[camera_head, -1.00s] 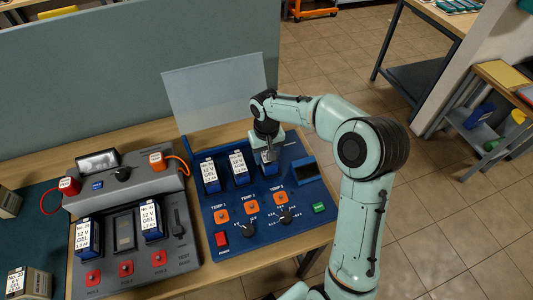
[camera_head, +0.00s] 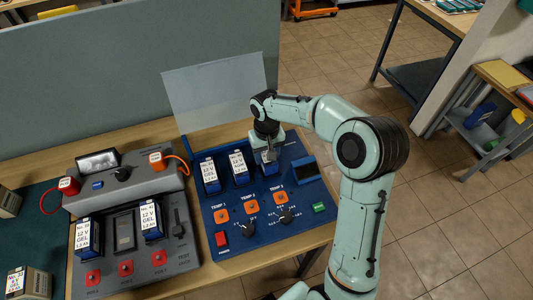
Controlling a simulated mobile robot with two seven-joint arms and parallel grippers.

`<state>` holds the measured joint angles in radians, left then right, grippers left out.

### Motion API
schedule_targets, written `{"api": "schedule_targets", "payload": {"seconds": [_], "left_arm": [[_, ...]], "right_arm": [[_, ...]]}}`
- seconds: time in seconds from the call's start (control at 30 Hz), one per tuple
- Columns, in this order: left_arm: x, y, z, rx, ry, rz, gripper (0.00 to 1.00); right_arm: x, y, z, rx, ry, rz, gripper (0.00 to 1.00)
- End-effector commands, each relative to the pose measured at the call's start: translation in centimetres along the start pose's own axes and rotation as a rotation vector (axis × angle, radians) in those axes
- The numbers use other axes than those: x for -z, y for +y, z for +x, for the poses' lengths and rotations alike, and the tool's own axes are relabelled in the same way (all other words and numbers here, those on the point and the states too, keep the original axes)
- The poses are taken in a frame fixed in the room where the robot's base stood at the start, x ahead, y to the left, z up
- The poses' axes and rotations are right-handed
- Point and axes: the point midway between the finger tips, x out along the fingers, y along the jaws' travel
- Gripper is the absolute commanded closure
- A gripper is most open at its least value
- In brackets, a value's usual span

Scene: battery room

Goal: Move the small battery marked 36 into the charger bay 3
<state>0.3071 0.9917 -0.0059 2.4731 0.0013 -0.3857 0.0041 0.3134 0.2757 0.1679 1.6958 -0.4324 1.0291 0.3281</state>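The blue charger (camera_head: 222,263) stands on the table, with dials and TEMP 1 to TEMP 3 buttons. Small blue batteries with white labels stand in its left bay (camera_head: 210,176) and middle bay (camera_head: 239,168). My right gripper (camera_head: 269,156) points down at the third bay, the rightmost. A battery with a blue lower part (camera_head: 270,169) is at that bay, directly below and between the fingers. The gripper hides most of it, so I cannot read its number, tell how deep it sits, or see whether the fingers press on it. My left gripper is out of view.
A grey tester (camera_head: 182,262) on the left holds two batteries (camera_head: 87,238) and (camera_head: 151,220). The charger's clear raised lid (camera_head: 215,95) stands behind the bays. A grey partition (camera_head: 120,60) closes the back.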

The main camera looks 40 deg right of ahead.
Motion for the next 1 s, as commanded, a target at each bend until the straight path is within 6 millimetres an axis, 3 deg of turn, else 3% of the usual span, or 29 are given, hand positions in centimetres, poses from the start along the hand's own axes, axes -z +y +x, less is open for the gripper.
{"api": "schedule_targets", "payload": {"seconds": [0.6,0.63,0.67,1.0], "left_arm": [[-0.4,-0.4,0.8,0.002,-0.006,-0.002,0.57],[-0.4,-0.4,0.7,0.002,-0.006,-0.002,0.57],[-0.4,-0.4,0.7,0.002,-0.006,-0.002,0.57],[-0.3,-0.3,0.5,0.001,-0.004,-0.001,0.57]], "right_arm": [[0.0,0.0,1.1,0.000,0.002,-0.001,1.00],[0.0,0.0,1.1,0.000,0.002,-0.001,0.43],[0.0,0.0,1.1,0.000,0.002,-0.001,0.39],[0.0,0.0,0.8,0.000,-0.001,0.000,0.39]]}}
